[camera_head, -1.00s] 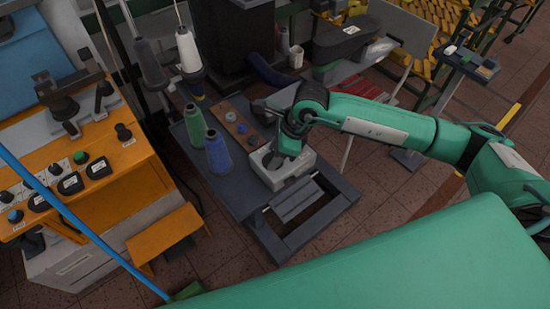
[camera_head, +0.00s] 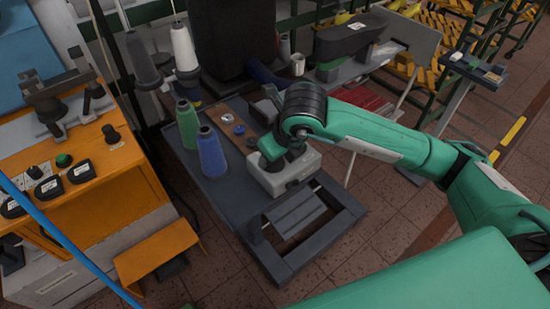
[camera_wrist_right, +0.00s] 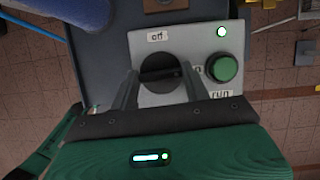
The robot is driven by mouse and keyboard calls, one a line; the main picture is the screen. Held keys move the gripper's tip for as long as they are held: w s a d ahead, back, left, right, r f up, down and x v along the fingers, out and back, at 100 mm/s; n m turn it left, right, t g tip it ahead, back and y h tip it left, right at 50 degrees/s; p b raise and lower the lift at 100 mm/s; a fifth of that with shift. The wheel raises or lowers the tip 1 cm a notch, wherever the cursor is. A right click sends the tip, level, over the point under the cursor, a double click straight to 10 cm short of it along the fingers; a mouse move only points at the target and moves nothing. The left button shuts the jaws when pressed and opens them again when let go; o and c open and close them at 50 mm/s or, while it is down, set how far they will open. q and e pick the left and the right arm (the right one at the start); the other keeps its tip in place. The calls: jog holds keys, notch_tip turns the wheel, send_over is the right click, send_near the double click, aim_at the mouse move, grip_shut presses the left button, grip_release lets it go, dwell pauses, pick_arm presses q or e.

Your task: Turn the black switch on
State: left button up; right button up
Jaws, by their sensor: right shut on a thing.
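The black switch (camera_wrist_right: 160,68) is a round knob on a light grey control box (camera_wrist_right: 200,42) in the right wrist view. An "off" label sits above it; another label to its right is partly hidden by a finger. My right gripper (camera_wrist_right: 159,78) is shut on the knob, one finger on each side. In the head view the grey box (camera_head: 300,176) stands on a dark table, and my right gripper (camera_head: 272,160) reaches down onto it; the switch is hidden there. My left gripper is not in view.
A green button (camera_wrist_right: 222,68) with a "run" label and a lit green lamp (camera_wrist_right: 222,31) are right of the switch. A blue cone (camera_head: 212,155) and a green cone (camera_head: 188,125) of thread stand left of the box on the dark table (camera_head: 225,195).

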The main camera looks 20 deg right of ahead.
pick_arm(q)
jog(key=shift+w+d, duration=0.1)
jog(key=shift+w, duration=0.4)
pick_arm(e)
jog(key=shift+m, duration=0.4)
jog(key=o, duration=1)
jog(key=shift+r, duration=0.15)
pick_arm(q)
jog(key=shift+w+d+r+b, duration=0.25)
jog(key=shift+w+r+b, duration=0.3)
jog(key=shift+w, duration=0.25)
pick_arm(e)
jog(key=v, duration=1.3)
jog(key=shift+s+r, duration=0.2)
jog(key=shift+s, duration=0.15)
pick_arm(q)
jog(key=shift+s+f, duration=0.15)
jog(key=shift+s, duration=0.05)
pick_arm(e)
jog(key=shift+a, duration=0.15)
